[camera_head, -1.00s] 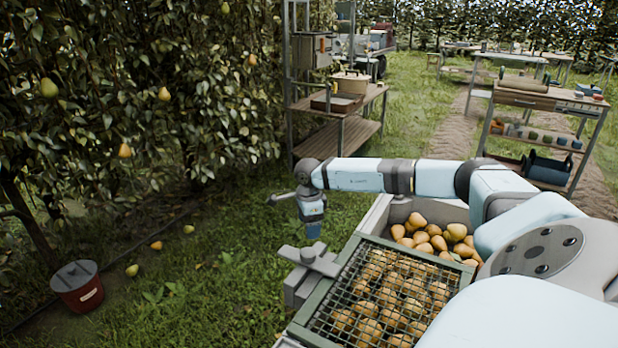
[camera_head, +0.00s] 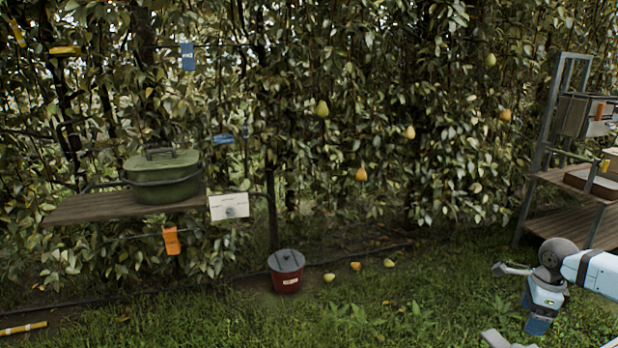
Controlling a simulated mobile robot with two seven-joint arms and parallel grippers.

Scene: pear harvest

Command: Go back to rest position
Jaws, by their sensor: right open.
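My right gripper (camera_head: 538,320) is at the right edge, hanging down from my pale blue arm above the grass, open. I see nothing held in it. My left gripper is out of view. Several pears hang in the hedge, among them a green one (camera_head: 322,109), an orange one (camera_head: 361,174) and another (camera_head: 409,132). Fallen pears, such as a yellow-green one (camera_head: 329,278), lie on the ground at the hedge's foot, well left of my right gripper.
A red bucket with a grey lid (camera_head: 286,272) stands on the ground. A green lidded pot (camera_head: 163,178) sits on a wooden shelf (camera_head: 70,209) at left. A metal rack (camera_head: 541,150) stands at right behind my arm.

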